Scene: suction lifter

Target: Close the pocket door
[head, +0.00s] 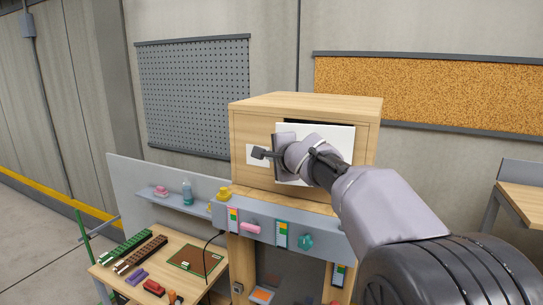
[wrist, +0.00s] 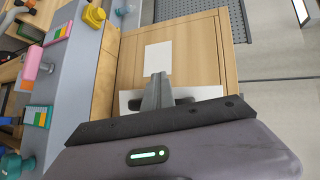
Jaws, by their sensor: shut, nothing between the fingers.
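A wooden cabinet (head: 262,106) stands at the centre of the head view. A large white panel (head: 340,145), which looks like the pocket door, is on the right part of its front, with dark gaps along its top and right edges. Its edge also shows in the wrist view (wrist: 207,92), beside my fingers. My gripper (head: 262,154) is shut and empty in front of the cabinet, pointing toward the small plate. My wrist hides much of the panel; contact cannot be told.
A grey ledge (head: 275,232) with coloured cards and small objects runs below the cabinet front. A pegboard (head: 195,95) and corkboard (head: 430,90) hang on the wall behind.

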